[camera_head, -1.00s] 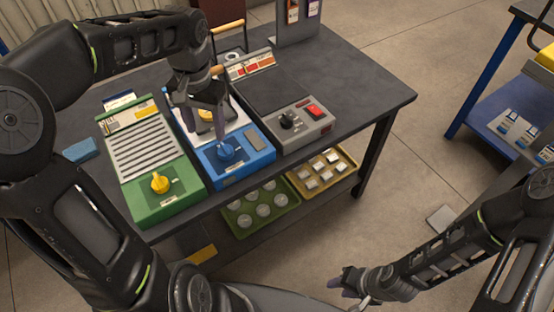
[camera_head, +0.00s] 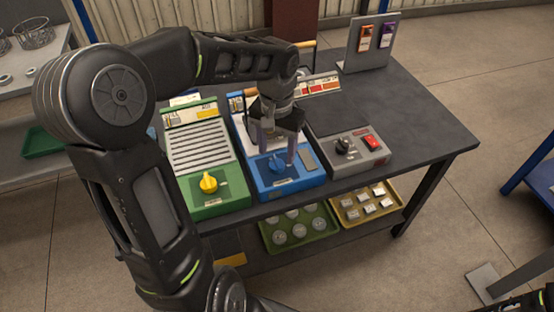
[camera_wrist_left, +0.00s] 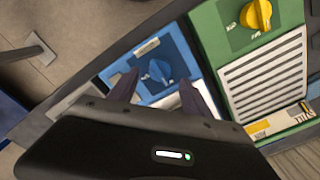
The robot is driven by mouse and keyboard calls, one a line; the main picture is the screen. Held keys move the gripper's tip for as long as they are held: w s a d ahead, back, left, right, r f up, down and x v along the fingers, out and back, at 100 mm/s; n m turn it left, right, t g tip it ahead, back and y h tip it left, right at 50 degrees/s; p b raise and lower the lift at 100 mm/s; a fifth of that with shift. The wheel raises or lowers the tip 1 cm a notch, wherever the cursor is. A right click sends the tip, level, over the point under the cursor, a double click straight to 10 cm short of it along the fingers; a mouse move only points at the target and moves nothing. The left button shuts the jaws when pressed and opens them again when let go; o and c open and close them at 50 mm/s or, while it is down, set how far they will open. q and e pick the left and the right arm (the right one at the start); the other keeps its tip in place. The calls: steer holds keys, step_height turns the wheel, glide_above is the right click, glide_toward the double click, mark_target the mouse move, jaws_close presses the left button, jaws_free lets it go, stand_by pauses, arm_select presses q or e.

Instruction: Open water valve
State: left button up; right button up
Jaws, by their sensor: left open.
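A blue unit (camera_head: 288,183) stands on the dark table, with a blue knob (camera_head: 277,164) on its front top face. My left gripper (camera_head: 277,152) is over this unit, fingers apart and pointing down, one on each side of the knob in the head view. The left wrist view shows the blue knob (camera_wrist_left: 160,71) just beyond the gap between the fingertips (camera_wrist_left: 157,85). Whether the fingers touch the knob cannot be told. The gripper and forearm hide the back part of the blue unit.
A green unit (camera_head: 218,198) with a yellow knob (camera_head: 208,182) stands left of the blue one. A grey unit (camera_head: 358,158) with a black knob and red switch stands right. Trays (camera_head: 300,234) sit on the shelf below. The table's right side is clear.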

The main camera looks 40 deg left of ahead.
mark_target(277, 161)
arm_select(q)
step_height(277, 161, down, 4)
steer(key=shift+f, duration=0.1)
steer(key=shift+c, duration=0.6)
jaws_close()
